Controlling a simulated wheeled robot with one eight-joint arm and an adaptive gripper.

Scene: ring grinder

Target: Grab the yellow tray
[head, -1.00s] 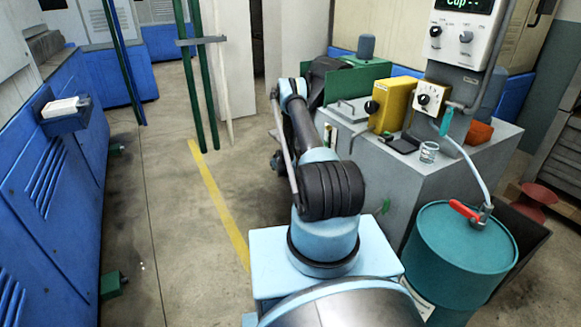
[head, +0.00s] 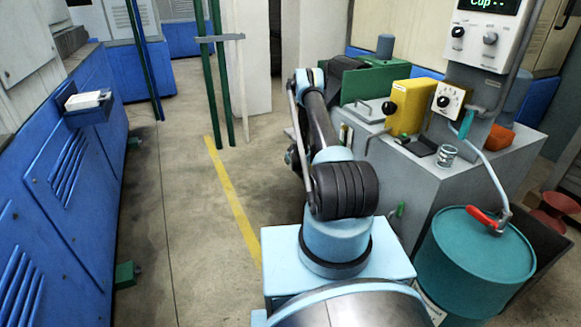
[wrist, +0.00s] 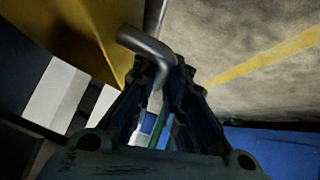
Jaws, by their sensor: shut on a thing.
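A yellow surface with a bent grey metal handle (wrist: 146,46) fills the upper left of the wrist view; I take it to be the yellow tray (wrist: 92,30), seen only in part. My gripper (wrist: 163,78) is shut on the handle, its dark fingers meeting the handle's bent end. In the head view, my gripper and the tray are hidden behind my arm.
A grey machine cabinet (head: 440,190) with a yellow control box (head: 412,106) stands right of my arm. A teal drum (head: 470,262) is at the lower right. Blue machines (head: 50,200) line the left. Open floor with a yellow line (head: 232,200) lies between.

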